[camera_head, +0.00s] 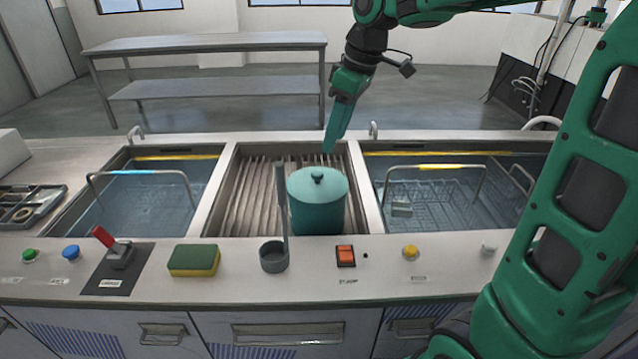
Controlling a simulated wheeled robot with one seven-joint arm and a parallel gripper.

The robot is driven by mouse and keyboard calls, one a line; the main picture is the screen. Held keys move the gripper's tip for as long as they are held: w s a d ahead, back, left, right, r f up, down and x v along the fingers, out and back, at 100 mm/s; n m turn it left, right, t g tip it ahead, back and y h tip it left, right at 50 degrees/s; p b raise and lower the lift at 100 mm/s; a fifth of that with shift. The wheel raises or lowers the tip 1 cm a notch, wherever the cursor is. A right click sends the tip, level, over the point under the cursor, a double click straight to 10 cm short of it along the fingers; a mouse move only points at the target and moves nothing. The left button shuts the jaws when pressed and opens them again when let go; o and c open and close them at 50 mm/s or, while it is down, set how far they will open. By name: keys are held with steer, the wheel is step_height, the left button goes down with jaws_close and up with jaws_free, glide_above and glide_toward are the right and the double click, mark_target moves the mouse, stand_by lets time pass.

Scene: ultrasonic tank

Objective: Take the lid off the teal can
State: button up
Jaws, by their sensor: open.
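The teal can (318,215) stands upright on the ribbed rack in the middle bay. Its teal lid (308,188) is on top, with a small dark knob (318,177) at the centre. My gripper (331,148) is open and points down, above and slightly behind the lid. It is apart from the can and holds nothing that I can see. The gap between its fingers is hard to make out from this view.
Water tanks with wire baskets (440,200) flank the bay. A sponge (194,260), an orange switch (345,256) and a red lever (103,237) sit along the front counter.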

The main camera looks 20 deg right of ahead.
glide_above(318, 173)
steer(key=s+d, duration=0.1)
steer(key=shift+n, duration=0.3)
step_height(318, 173, down, 4)
steer(key=shift+d+f, duration=0.15)
steer(key=shift+f, duration=0.1)
steer(key=shift+x, duration=2.9)
steer(key=shift+s, duration=0.1)
jaws_close()
